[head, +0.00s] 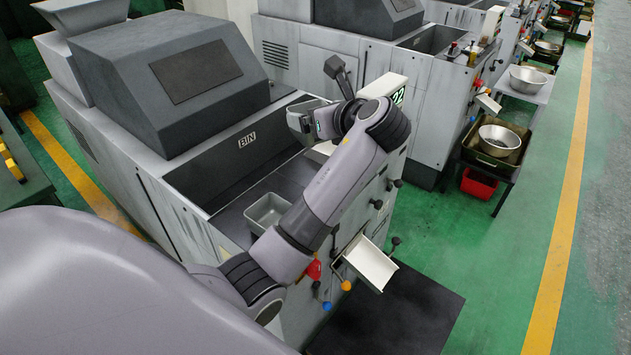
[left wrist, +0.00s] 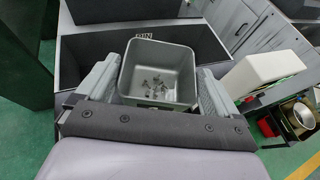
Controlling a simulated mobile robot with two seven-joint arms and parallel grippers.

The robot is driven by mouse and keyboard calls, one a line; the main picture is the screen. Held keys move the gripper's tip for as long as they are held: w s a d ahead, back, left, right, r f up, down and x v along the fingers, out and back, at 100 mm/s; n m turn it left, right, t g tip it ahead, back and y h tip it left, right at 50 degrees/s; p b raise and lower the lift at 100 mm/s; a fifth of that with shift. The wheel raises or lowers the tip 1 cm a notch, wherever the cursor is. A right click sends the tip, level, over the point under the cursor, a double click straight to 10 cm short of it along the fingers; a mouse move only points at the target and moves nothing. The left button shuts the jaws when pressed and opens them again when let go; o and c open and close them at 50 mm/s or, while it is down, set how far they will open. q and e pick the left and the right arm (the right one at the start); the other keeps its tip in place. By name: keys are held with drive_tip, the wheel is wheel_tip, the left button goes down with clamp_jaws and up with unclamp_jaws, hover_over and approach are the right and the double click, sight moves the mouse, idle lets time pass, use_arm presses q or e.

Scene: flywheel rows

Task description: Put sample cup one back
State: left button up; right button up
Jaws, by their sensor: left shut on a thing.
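A grey square metal cup (head: 299,124) is held by my left gripper (head: 316,122) above the machine's top, near the white box marked 22. In the left wrist view the same cup (left wrist: 158,97) sits between the two finger pads and holds several small metal pieces. My left gripper is shut on it. A second grey cup (head: 265,211), empty as far as I can see, stands on the dark machine deck, partly behind my arm. No label tells me which is sample cup one. My right gripper is not in view.
The machine (head: 225,160) has a dark recessed deck and a raised grey hood (head: 165,80). The white box marked 22 (head: 386,92) stands near the held cup. A white chute (head: 369,262) and several knobs stick out in front. Metal bowls (head: 499,140) stand at right; the green aisle is clear.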

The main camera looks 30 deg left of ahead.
use_arm(q)
wheel_tip(320, 180, down, 16)
drive_tip(key=shift+f+b, duration=0.1)
drive_tip(key=shift+b, duration=0.65)
drive_tip(key=shift+f, duration=0.1)
drive_tip(key=o, duration=0.9)
drive_tip(key=shift+f, duration=0.1)
drive_tip(key=shift+r, duration=0.2)
